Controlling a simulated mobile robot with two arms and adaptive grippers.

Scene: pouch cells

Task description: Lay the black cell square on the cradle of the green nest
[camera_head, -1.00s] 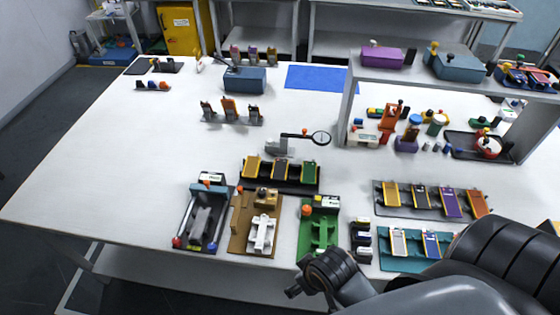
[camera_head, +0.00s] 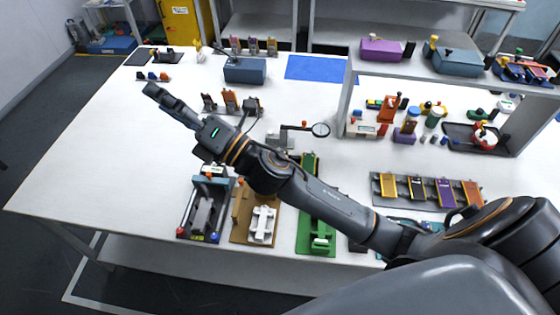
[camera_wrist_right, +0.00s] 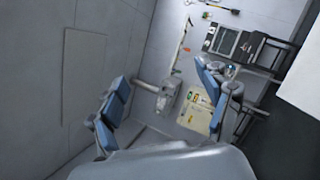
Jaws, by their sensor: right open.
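The green nest (camera_head: 317,240) stands near the front edge of the table, in the head view. Its lower part and cradle show bare, and my right forearm hides part of it. A black cell (camera_head: 417,187) lies in the grey tray at the right, between yellow and purple cells. My right gripper (camera_head: 160,98) is raised over the left part of the table, far from both the nest and the cell. In the right wrist view its two blue-padded fingers (camera_wrist_right: 160,85) are wide apart with nothing between them. My left gripper is out of view.
A grey nest (camera_head: 205,215) and a brown nest (camera_head: 243,218) stand left of the green one. The grey cell tray (camera_head: 390,203) is at the right, below a raised shelf (camera_head: 410,70). A blue box (camera_head: 245,71) stands further back. The left tabletop is clear.

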